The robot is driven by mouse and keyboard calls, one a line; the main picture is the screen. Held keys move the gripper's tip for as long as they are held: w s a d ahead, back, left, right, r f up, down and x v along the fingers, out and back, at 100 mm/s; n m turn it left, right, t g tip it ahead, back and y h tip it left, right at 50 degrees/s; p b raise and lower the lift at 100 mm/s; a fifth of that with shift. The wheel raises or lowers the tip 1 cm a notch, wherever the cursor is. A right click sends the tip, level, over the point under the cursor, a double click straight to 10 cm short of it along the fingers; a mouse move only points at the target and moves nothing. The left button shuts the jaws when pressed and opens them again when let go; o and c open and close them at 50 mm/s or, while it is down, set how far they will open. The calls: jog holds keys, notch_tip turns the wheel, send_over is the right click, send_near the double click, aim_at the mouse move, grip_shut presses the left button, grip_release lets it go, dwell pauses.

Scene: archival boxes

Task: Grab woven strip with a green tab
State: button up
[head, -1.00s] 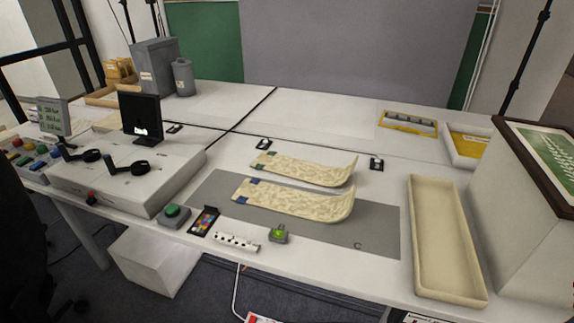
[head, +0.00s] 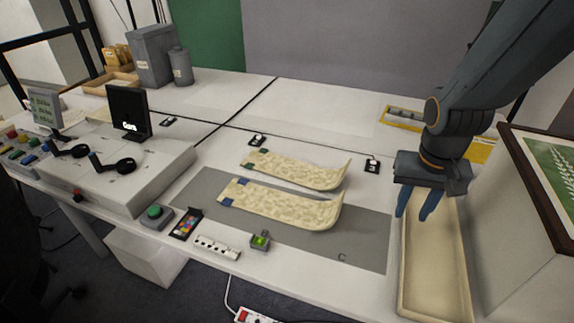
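Two cream woven strips lie on the table, each with its right end curling up. The far strip (head: 295,170) has a green tab (head: 257,153) at its left end. The near strip (head: 285,206) has a blue tab (head: 226,202) and lies on the grey mat (head: 365,235). My gripper (head: 416,214) hangs above the long cream tray, to the right of both strips and apart from them. Its two blue fingers point down with a gap between them, and nothing shows between them.
The long cream tray (head: 408,285) stands right of the mat. A large box with a fern picture (head: 548,170) stands at the far right. A colour card (head: 186,224), scale bar (head: 217,247) and small green-topped device (head: 260,240) lie along the front. A grey machine (head: 120,180) stands left.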

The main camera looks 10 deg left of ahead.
jog(key=w+a+m+t+p, duration=0.25)
jog(key=w+a+p, duration=0.25)
jog(key=w, duration=0.7)
jog(key=t+y+p, duration=0.1)
jog(key=y+p, duration=0.1)
jog(key=p, duration=0.1)
send_near(345, 169)
jog(key=x, duration=0.9)
jog(key=shift+w+f, duration=0.1)
jog(key=shift+f, duration=0.15)
jog(key=shift+w+a+f, duration=0.1)
jog(key=shift+w+f, duration=0.2)
jog(key=shift+f, duration=0.25)
jog(key=shift+f, duration=0.25)
jog(key=shift+c, duration=0.4)
grip_shut()
